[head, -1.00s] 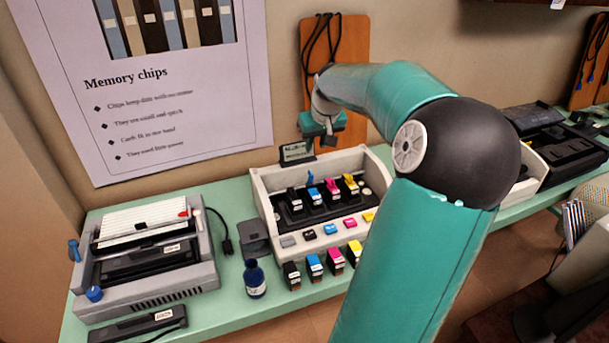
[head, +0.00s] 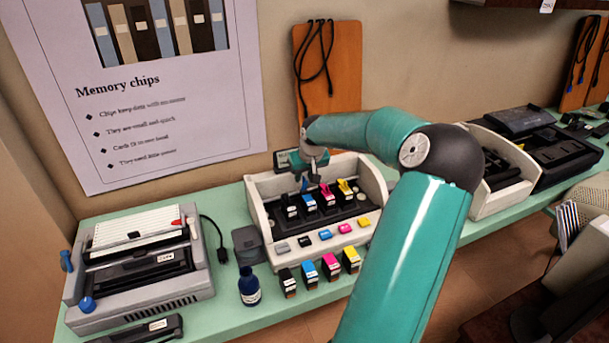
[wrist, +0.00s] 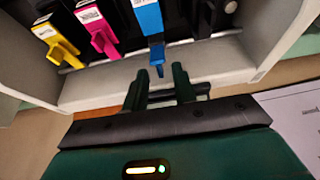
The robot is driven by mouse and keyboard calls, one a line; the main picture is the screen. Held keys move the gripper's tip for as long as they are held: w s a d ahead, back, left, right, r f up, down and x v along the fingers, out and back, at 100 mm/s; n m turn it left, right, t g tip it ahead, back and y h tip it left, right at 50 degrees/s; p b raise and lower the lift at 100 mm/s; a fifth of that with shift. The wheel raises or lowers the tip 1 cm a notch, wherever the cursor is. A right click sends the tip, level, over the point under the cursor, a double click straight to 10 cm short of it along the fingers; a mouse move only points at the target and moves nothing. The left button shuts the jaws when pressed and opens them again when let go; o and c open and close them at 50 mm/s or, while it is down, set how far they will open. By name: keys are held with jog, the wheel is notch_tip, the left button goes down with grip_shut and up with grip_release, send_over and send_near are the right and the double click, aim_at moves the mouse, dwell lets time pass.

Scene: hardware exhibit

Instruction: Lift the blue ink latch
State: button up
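The blue ink latch (wrist: 157,58) is a narrow tab at the end of the blue cartridge (wrist: 147,20) in the wrist view. In the head view the blue cartridge (head: 308,201) sits second from left in the white printer tray (head: 372,185), and my gripper mostly covers its latch. My gripper (wrist: 158,78) is open, with two dark green fingers apart. The latch tip lies in line with the gap between them, at about fingertip level. I cannot tell whether a finger touches it. In the head view my gripper (head: 306,176) hangs over the tray's back part.
Magenta (wrist: 98,25) and yellow (wrist: 55,38) cartridges stand beside the blue one. Loose cartridges (head: 309,274) and a dark blue bottle (head: 249,288) stand in front of the tray. A grey binding machine (head: 140,262) is at left. The tray's side walls rise around the cartridges.

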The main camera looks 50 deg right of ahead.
jog(key=shift+f, duration=0.1)
grip_shut()
jog(key=shift+w, duration=0.1)
jog(key=shift+w+d+f+g+y, duration=0.1)
jog(key=shift+w+d+g+y, duration=0.2)
jog(key=shift+g, duration=0.35)
jog(key=shift+w+d+g+y, duration=0.15)
jog(key=shift+w+g+y, duration=0.25)
jog(key=shift+g, duration=0.3)
jog(key=shift+w+d+f+g+y, duration=0.1)
jog(key=shift+w+d+g+y, duration=0.25)
jog(key=shift+g, duration=0.3)
jog(key=shift+s+a+r, duration=0.1)
jog(key=shift+s+a, duration=0.05)
